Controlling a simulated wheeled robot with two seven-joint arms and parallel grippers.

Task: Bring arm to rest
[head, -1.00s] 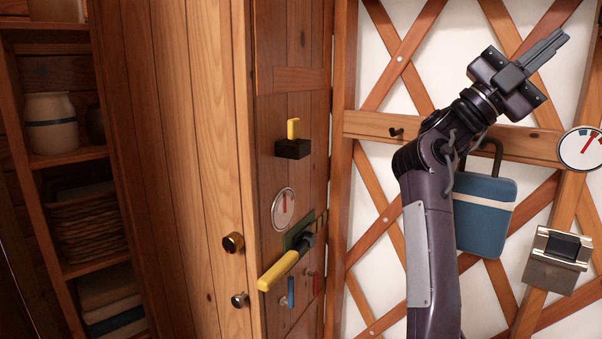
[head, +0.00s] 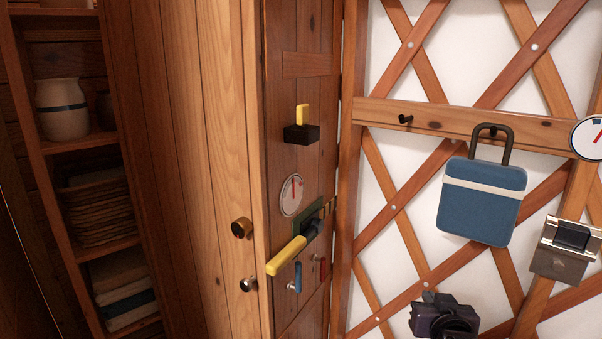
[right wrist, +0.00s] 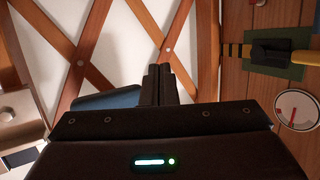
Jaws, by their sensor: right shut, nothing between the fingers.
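My right gripper (right wrist: 160,84) shows in the right wrist view with its two dark fingers together and nothing between them. In the head view only a dark part of my right arm (head: 445,316) shows at the bottom edge, and the fingers cannot be made out there. In the wrist view the fingers overlap the edge of the blue bag (right wrist: 108,99) in the picture; no contact can be made out. The bag (head: 482,205) hangs in the head view on the lattice wall. My left gripper is out of view.
A wooden panel left of the lattice carries a yellow-handled lever (head: 287,256), a round gauge (head: 291,195) and a black box with a yellow tab (head: 301,133). A metal box (head: 563,250) and another gauge (head: 588,138) are at the right. Shelves (head: 95,146) stand far left.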

